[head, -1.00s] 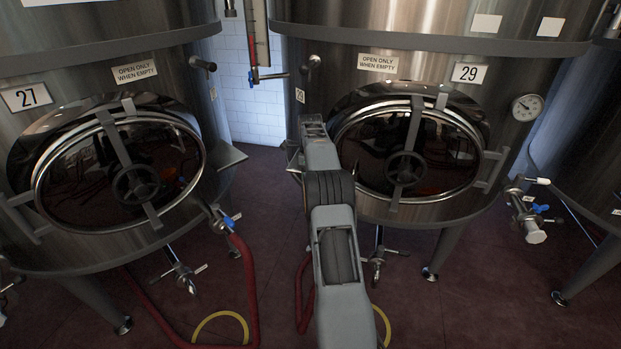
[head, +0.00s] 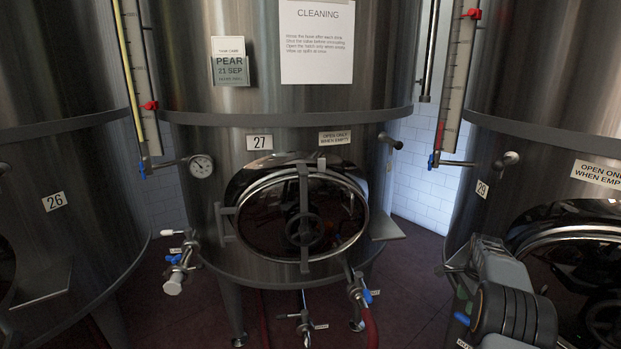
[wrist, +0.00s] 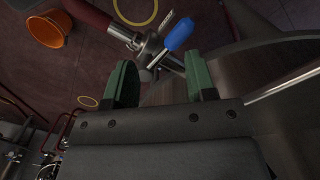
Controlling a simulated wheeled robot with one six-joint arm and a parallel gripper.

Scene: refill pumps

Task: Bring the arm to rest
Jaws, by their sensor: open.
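My arm (head: 505,305) shows at the lower right of the head view, in front of tank 29; its gripper end is not clear there. In the wrist view my gripper (wrist: 160,85) has its two green-grey fingers wide apart. Nothing is held between them. Beyond the fingertips is a valve with a blue handle (wrist: 179,35), joined to a red hose (wrist: 88,14). I cannot tell whether a finger touches the valve.
Tank 27 (head: 290,128) stands in the middle with a round hatch (head: 303,215) and a blue-handled valve (head: 360,292). Tank 26 (head: 60,180) is at left. Tank 29 (head: 548,110) is at right. An orange bucket (wrist: 48,29) and yellow loops (wrist: 140,12) lie on the floor.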

